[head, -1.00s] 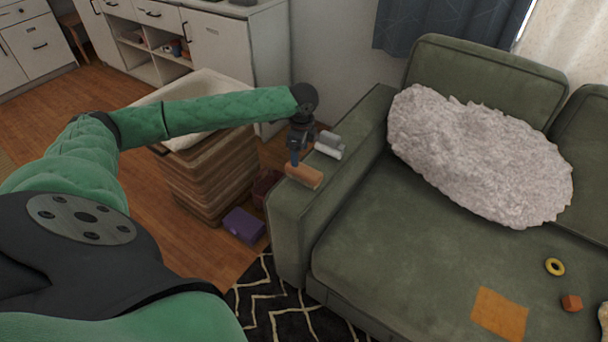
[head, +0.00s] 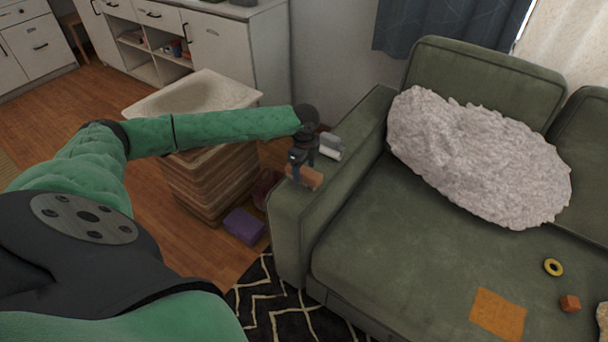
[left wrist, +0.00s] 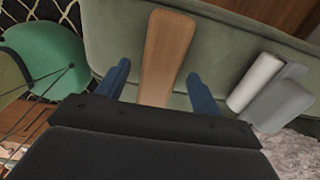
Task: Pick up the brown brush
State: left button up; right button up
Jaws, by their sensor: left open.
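The brown brush (head: 310,176) lies on the sofa's left armrest (head: 292,217), partly hidden by my gripper in the head view. In the left wrist view the brush (left wrist: 167,50) is a long tan wooden piece on the green armrest. My left gripper (head: 298,172) is above the armrest at the brush. In the left wrist view the open left gripper (left wrist: 156,85) has one blue finger on each side of the brush, with a gap on both sides. The near end of the brush is hidden behind the gripper body. My right gripper does not show.
A white and grey object (head: 329,146) lies on the armrest just behind the brush; it shows as a white roll and grey piece (left wrist: 262,85) in the wrist view. A laundry-like brown basket (head: 205,190) and purple box (head: 244,226) stand left of the sofa. A fluffy pillow (head: 480,155) lies on the seat.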

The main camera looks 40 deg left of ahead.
pick_arm(q)
notch_tip(320, 180, down, 2)
jog(key=c, duration=1.1)
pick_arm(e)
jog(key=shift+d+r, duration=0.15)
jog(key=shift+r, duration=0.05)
pick_arm(q)
jog(key=shift+r, duration=0.1)
